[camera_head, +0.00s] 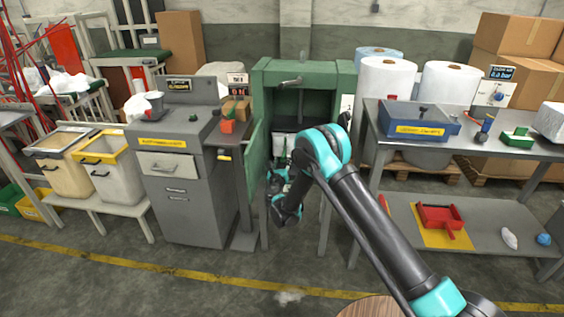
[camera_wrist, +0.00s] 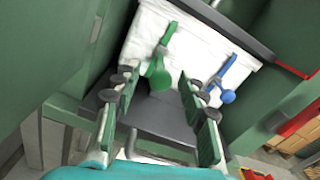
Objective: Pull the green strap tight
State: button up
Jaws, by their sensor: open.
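In the wrist view a green strap (camera_wrist: 165,45) with a rounded green end (camera_wrist: 159,76) hangs on the front of a white container (camera_wrist: 195,50). My gripper (camera_wrist: 155,80) is open. The strap's green end shows between its fingertips; I cannot tell whether either finger touches it. In the head view my gripper (camera_head: 282,172) is at the open front of the green cabinet (camera_head: 318,75), and my arm partly hides the opening.
A blue strap (camera_wrist: 230,72) hangs to the right of the green one. The cabinet's green walls stand close on both sides, and a dark grey shelf (camera_wrist: 150,115) lies below. A grey drawer cabinet (camera_head: 182,195) stands left and a grey table (camera_head: 480,148) right.

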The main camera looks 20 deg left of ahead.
jog(key=v, duration=0.7)
dwell(0.4)
